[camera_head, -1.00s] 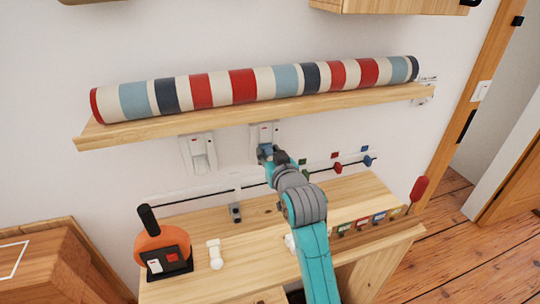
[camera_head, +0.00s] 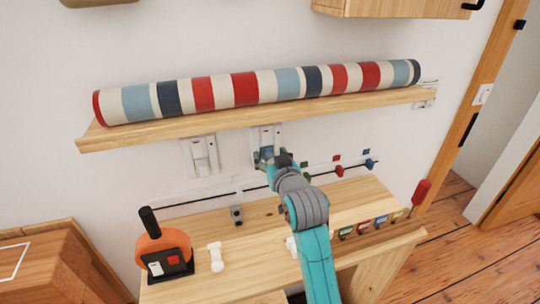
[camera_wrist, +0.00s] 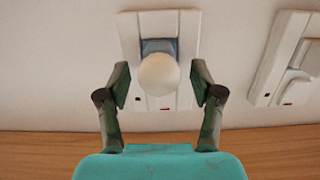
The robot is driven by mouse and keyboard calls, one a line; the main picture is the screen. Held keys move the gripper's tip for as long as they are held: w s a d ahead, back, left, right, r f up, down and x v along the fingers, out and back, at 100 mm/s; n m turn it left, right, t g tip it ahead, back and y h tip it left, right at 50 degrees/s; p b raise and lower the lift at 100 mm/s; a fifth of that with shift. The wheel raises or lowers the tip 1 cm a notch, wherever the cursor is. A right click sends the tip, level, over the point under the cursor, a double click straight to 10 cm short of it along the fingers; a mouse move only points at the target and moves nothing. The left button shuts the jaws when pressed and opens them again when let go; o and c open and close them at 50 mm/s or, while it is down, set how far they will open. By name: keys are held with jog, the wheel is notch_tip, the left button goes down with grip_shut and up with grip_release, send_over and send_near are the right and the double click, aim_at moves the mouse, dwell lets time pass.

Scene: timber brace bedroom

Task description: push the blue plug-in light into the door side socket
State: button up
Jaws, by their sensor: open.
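The blue plug-in light (camera_wrist: 159,70) has a blue body and a round white dome. It sits at the face of a white double wall socket (camera_wrist: 131,32), the one nearer the door, and also shows in the head view (camera_head: 267,152). Whether it is fully seated cannot be told, as the dome hides the contact. My gripper (camera_wrist: 160,82) is open, one finger on each side of the light with gaps visible. In the head view my gripper (camera_head: 271,159) is just in front of that socket (camera_head: 266,133).
A second wall socket (camera_head: 200,153) holds a white plug-in piece, to the left in the head view. A wooden shelf (camera_head: 150,133) with a striped roll (camera_head: 245,88) is close above. Below, a wooden bench (camera_head: 245,262) carries an orange tool (camera_head: 150,243) and a small white item (camera_head: 216,256).

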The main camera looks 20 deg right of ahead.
jog(key=s+r, duration=0.1)
jog(key=s, duration=1)
jog(key=shift+r, duration=0.3)
